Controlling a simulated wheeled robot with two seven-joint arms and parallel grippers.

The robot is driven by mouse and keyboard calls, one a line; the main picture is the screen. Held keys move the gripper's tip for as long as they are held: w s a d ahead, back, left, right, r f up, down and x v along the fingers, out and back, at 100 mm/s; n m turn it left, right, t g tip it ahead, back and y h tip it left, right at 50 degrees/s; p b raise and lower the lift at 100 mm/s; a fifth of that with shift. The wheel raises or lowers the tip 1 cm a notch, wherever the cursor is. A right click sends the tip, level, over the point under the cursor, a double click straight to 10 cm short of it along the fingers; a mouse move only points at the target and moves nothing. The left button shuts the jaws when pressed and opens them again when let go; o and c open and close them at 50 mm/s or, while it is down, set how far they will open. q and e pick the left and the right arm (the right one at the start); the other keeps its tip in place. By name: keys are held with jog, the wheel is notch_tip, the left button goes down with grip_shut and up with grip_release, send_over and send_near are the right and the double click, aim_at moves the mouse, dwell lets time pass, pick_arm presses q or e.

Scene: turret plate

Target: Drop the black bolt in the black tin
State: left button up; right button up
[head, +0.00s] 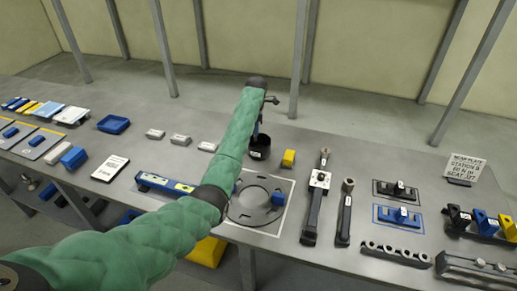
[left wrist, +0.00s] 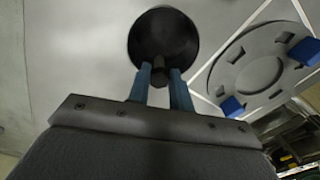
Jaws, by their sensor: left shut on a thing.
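The black tin (head: 260,147) stands on the grey table, partly behind my left arm in the head view. In the left wrist view the tin (left wrist: 163,38) shows as a round black opening just beyond my fingertips. My left gripper (left wrist: 160,80) has its two blue fingers shut on the black bolt (left wrist: 159,66), a small dark piece. The bolt's end overlaps the tin's near rim in that view; whether it is inside or above the tin I cannot tell. In the head view the left gripper (head: 257,129) is over the tin, mostly hidden. My right gripper is not in view.
A grey turret plate (head: 243,208) with blue blocks lies in front of the tin. A yellow block (head: 289,158) stands close to the tin's right. Torque tools (head: 316,200) lie further right. White blocks (head: 181,140) and a blue tray (head: 113,124) are to the left.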

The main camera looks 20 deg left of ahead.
pick_arm(q)
jog(key=shift+s+f, duration=0.15)
jog(key=shift+f, duration=1.1)
jog(key=o, duration=1)
